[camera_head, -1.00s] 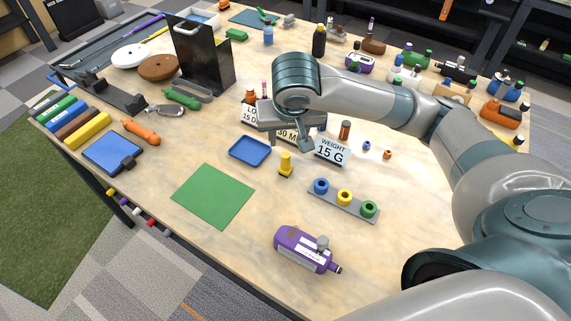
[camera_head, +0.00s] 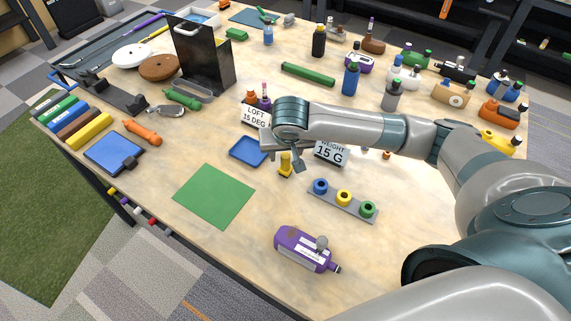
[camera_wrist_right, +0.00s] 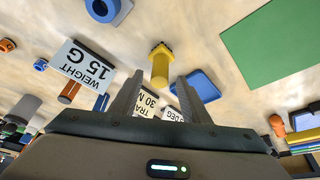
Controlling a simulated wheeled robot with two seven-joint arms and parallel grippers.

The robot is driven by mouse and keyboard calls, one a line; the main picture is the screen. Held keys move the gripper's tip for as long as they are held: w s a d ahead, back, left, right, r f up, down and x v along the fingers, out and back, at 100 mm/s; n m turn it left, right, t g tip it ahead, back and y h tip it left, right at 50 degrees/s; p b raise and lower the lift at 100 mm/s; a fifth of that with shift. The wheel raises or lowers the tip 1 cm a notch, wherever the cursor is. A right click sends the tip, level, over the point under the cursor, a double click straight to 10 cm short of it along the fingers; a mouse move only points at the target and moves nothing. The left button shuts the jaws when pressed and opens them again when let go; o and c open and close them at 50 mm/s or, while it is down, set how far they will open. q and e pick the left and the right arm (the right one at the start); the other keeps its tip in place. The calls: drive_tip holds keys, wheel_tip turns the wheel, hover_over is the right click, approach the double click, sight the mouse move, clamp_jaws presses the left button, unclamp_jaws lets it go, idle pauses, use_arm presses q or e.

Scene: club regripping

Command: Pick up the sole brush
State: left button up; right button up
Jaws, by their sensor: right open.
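A small yellow piece with a narrow upright handle and a wider base, which I take to be the sole brush (camera_head: 286,170), stands on the table right of a blue tray. It also shows in the right wrist view (camera_wrist_right: 160,67), ahead of the fingertips. My right gripper (camera_head: 284,156) is open just behind and above it in the head view, and partly hides its top. In the wrist view the two fingers (camera_wrist_right: 160,77) are apart, with the yellow handle lined up between their tips; I cannot tell whether it is inside them. My left gripper is not in view.
The blue tray (camera_head: 248,151) and the sign reading 15 G (camera_head: 330,152) stand close on either side. A rack with coloured rings (camera_head: 343,200) is to the right, and a green mat (camera_head: 214,196) to the left. A purple bottle (camera_head: 303,248) lies in front.

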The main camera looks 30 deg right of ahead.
sight(285, 162)
idle(0.3)
drive_tip(key=shift+d+f+p, duration=0.1)
drive_tip(key=shift+f+p, duration=0.35)
drive_tip(key=shift+f, duration=0.1)
drive_tip(key=p+x, duration=0.1)
drive_tip(key=x, duration=0.2)
drive_tip(key=shift+s, duration=0.15)
drive_tip(key=shift+w+f, duration=0.2)
drive_tip(key=shift+f, duration=0.45)
clamp_jaws()
